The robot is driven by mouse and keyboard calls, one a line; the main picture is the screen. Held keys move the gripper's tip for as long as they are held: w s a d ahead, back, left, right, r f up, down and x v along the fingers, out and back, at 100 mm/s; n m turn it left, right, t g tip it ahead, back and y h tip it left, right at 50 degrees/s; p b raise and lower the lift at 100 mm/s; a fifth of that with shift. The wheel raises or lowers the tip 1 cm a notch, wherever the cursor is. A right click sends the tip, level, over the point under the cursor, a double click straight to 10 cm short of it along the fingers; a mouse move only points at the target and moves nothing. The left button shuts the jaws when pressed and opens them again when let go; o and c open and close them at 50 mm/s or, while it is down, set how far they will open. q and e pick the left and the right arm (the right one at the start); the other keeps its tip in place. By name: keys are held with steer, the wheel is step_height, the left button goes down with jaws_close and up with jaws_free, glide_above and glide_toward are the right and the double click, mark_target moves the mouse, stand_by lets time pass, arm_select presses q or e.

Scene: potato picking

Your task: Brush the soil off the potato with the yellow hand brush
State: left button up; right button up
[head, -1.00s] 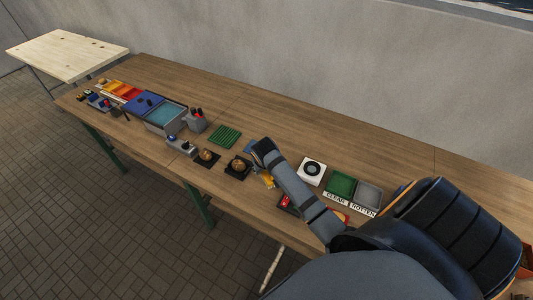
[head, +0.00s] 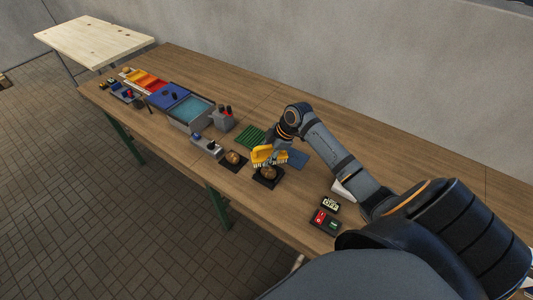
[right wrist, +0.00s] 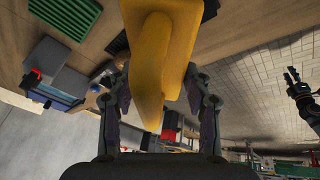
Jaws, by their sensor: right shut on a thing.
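My right gripper (head: 279,150) is shut on the yellow hand brush (head: 262,153), which fills the middle of the right wrist view (right wrist: 165,45). The brush's pale bristles face down, just above or at a brown potato (head: 269,173) on a black mat (head: 268,183); I cannot tell whether they touch. Another brown potato (head: 234,157) lies on a second black mat to the left. A small dark gripper, seemingly my left one (right wrist: 291,75), shows at the right edge of the right wrist view, far from the brush; its jaw state is unclear.
A grey device (head: 207,146) stands left of the mats. A blue-filled tray (head: 190,111) is further left. A switch box (head: 325,219) and OFF sign (head: 330,203) are at right. The table's back strip is clear.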

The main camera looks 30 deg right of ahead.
step_height(320, 180, down, 5)
steer(key=b, duration=0.3)
steer(key=shift+w+r+b, duration=0.15)
steer(key=shift+r+b, duration=0.05)
steer(key=shift+b, duration=0.15)
steer(key=shift+f, duration=0.25)
steer(key=shift+f+b, duration=0.4)
steer(key=shift+f, duration=0.05)
stand_by(0.3)
steer(key=shift+a, duration=0.1)
